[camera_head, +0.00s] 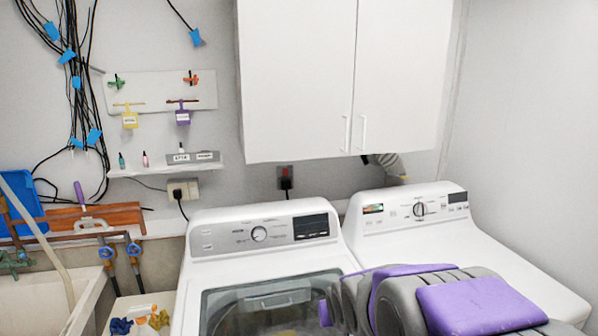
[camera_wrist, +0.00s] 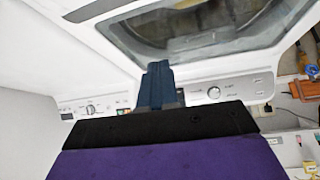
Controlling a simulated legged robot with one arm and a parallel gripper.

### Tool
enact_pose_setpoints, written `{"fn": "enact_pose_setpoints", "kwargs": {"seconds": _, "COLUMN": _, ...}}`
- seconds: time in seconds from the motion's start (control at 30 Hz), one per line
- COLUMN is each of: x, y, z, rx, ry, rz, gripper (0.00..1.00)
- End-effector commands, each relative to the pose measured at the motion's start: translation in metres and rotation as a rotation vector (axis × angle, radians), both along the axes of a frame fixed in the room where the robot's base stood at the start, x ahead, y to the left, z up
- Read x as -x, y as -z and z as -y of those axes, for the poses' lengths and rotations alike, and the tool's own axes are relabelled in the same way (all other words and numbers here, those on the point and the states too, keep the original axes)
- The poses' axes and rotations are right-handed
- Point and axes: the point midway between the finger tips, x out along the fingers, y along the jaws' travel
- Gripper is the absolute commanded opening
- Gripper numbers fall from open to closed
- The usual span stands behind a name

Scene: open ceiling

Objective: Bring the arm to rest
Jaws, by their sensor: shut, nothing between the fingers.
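My arm (camera_head: 470,300), purple and grey, is folded low at the right in the head view, in front of the two white machines. In the wrist view my gripper (camera_wrist: 157,70) shows as dark blue fingers closed together, with a black and purple body behind them. Nothing is held between the fingers. The wrist picture appears upside down, with the washer's glass lid (camera_wrist: 195,25) beyond the fingers. The gripper's fingers cannot be made out clearly in the head view.
A top-loading washer (camera_head: 265,255) stands at the centre and a second white machine (camera_head: 480,250) to its right, partly hidden by my arm. A white cabinet (camera_head: 345,80) hangs above. A sink (camera_head: 60,300) and pipes are at the left. Cables hang on the wall.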

Motion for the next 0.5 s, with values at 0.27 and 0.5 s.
{"fn": "enact_pose_setpoints", "kwargs": {"seconds": 0.27, "x": 0.153, "y": -0.001, "z": 0.045, "rx": 0.037, "ry": 0.078, "rz": -0.331, "gripper": 0.0}}
{"fn": "enact_pose_setpoints", "kwargs": {"seconds": 0.5, "x": 0.284, "y": -0.001, "z": 0.057, "rx": 0.033, "ry": 0.109, "rz": -0.61, "gripper": 0.0}}
